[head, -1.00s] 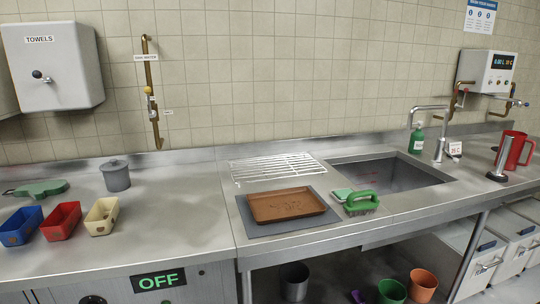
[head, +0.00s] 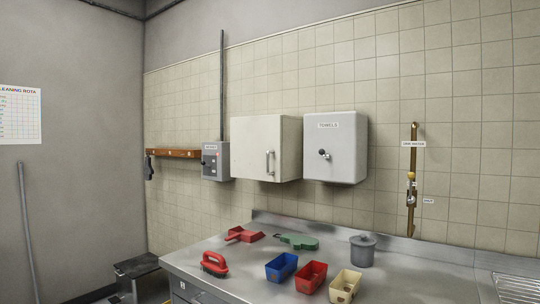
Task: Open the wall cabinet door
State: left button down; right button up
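The wall cabinet (head: 253,147) is a cream box on the tiled wall, left of the towel dispenser. Its door is shut, with a vertical metal handle (head: 268,164) near the door's right edge. The cabinet hangs above the back left part of the steel counter. Neither of my grippers shows in the head view.
The towel dispenser (head: 336,147) with a black knob hangs close beside the cabinet. A grey switch box (head: 215,161) is on its left. The counter (head: 222,264) below holds a red brush (head: 214,264), a red scoop (head: 244,234), small bins (head: 281,267) and a grey pot (head: 362,250).

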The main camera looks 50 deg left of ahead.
aim_at(255, 141)
jog(key=u, duration=1.75)
jog(key=j+z, duration=0.15)
jog(key=z, duration=0.7)
jog(key=j+z, duration=0.35)
jog(key=k+j+z, duration=0.1)
jog(key=j+z, duration=0.3)
jog(key=j, duration=0.15)
jog(key=k+j, duration=0.1)
jog(key=j, duration=0.2)
jog(key=j+z, duration=0.15)
jog(key=j, duration=0.2)
jog(key=k+j, duration=0.15)
jog(key=j, duration=0.15)
jog(key=z, duration=0.05)
